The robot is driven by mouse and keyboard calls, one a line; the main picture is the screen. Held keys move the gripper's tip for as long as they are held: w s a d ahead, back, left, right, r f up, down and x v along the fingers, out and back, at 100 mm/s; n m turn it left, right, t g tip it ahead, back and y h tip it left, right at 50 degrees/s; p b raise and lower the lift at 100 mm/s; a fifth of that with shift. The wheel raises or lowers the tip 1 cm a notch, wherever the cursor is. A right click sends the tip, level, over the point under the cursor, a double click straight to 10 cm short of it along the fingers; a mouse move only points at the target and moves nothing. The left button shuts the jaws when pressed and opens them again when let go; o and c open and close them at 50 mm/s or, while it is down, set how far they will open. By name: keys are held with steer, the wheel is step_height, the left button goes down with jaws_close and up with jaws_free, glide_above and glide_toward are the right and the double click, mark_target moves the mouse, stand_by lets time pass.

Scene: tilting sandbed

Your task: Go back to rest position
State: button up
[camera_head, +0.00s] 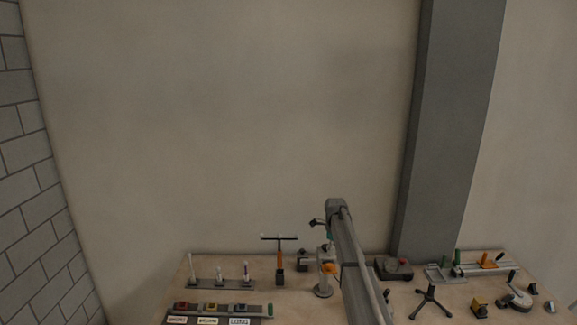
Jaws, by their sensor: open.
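My arm rises from the bottom edge, right of centre, and ends above the back of a light wooden bench (220,268). My gripper (319,223) is small and dark at the arm's upper end, seen against the wall. Its jaws are open, and I see nothing held in them. Part of it is hidden by the arm. Just below it in the picture, a grey stand (323,291) with orange and teal parts stands on the bench; I cannot tell the gap between them.
A grey pillar (440,130) stands behind.

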steer(key=s+f+n+b, duration=0.4)
steer(key=s+n, duration=0.3)
steer(key=s, duration=0.8)
steer(key=s+f+n+b, duration=0.5)
steer(key=s+n, duration=0.3)
steer(key=s, duration=0.6)
steer(key=s+f+n+b, duration=0.5)
steer(key=s+n, duration=0.3)
steer(key=s, duration=0.7)
steer(key=shift+s+a+f, duration=0.15)
steer(key=shift+s+f, duration=0.2)
steer(key=shift+w, duration=0.1)
